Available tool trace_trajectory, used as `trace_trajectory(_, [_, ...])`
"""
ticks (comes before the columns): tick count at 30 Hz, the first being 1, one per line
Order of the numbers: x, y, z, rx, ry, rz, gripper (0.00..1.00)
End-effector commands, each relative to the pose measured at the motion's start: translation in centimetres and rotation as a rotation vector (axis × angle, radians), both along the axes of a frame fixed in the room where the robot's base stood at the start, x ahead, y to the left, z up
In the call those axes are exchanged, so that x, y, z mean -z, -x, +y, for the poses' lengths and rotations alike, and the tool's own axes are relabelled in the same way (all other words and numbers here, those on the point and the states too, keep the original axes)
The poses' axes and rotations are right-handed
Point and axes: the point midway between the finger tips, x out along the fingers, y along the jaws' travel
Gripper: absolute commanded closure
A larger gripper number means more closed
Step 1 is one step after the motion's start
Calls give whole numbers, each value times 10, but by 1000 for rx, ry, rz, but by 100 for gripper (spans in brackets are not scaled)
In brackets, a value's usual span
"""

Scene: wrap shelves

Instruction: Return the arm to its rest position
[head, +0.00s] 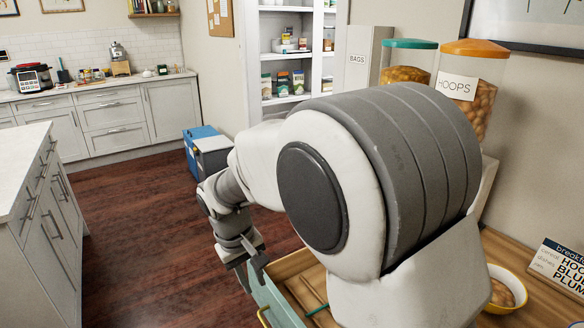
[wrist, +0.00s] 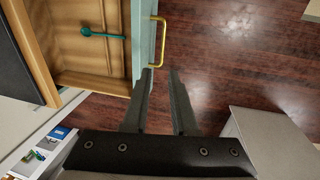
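My gripper (head: 255,282) hangs pointing down in front of the cabinet, at the end of my bent arm. In the wrist view its two dark fingers (wrist: 160,76) are apart with only floor showing between them, so it is open and empty. A pulled-out wooden drawer with a teal front (head: 278,302) is beside it, and also shows in the wrist view (wrist: 115,12). The drawer's yellow handle (wrist: 160,42) is just ahead of the fingertips in that view, with no visible grip on it. A teal spoon (wrist: 100,33) lies in the drawer.
A white island (head: 40,215) stands at left. Blue and grey bins (head: 205,150) stand near the pantry shelves. Open wood floor (head: 140,230) lies between.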

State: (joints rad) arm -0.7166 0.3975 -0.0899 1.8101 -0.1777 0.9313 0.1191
Motion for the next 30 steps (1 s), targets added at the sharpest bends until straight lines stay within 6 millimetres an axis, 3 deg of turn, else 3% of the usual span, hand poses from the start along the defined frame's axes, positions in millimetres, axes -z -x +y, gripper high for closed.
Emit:
trace_trajectory(8, [-88,13,-76,143,-107,-64,74])
trace_trajectory(15, [-149,48,-143,274,-193,-143,74])
trace_trajectory(24, [-200,108,-208,426,-273,-268,74])
trace_trajectory(30, [-215,147,-236,512,-303,-352,74])
